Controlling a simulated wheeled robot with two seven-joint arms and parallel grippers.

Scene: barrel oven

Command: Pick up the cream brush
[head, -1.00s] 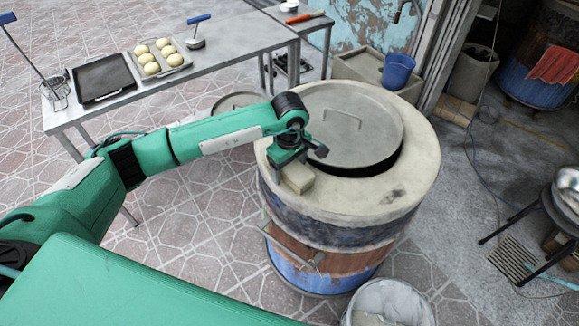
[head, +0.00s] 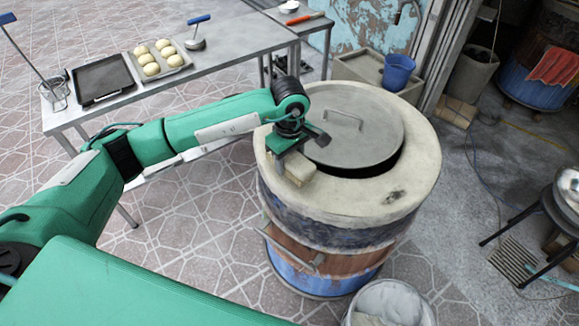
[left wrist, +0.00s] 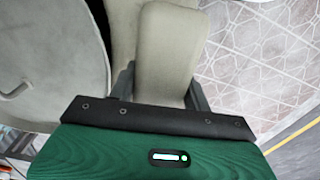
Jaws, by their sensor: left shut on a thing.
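The cream brush (head: 300,169) is a small pale block at the left edge of the barrel oven's top. My left gripper (head: 290,160) is shut on it from above. In the left wrist view, the brush (left wrist: 165,55) lies between the two fingers of the gripper (left wrist: 160,85). In the head view, the gripper hides part of the brush, and I cannot tell whether it touches the oven rim. My right gripper is not in view.
The barrel oven (head: 400,190) has a round metal lid (head: 355,130) with a handle, right beside the gripper. A metal table (head: 235,50) at the back left holds a black tray (head: 103,78) and a tray of dough balls (head: 155,60). A white bucket (head: 388,305) stands in front.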

